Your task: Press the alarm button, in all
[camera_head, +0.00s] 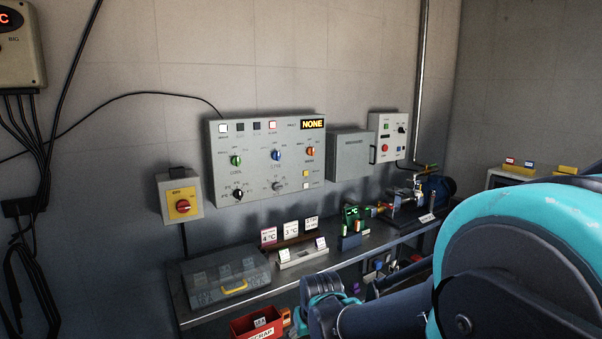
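A grey control panel (258,200) hangs on the wall in the middle of the view. Its top row holds several small square lamps or buttons, one with a red edge (272,126), and a display reading "NONE" (312,124). Below are green, blue, orange and black knobs. A yellow square (306,173) and a pale square (306,186) sit at its lower right. The small labels are too blurred to tell which is the alarm button. My teal and dark arm fills the lower right; I cannot make out my gripper's fingers.
A yellow box with a red rotary switch (182,206) hangs left of the panel. A grey box (350,155) and a small switch box (389,138) hang right. The bench below holds a clear-lidded case (226,279), cards and a pump assembly (411,203). A red bin (257,325) stands lower.

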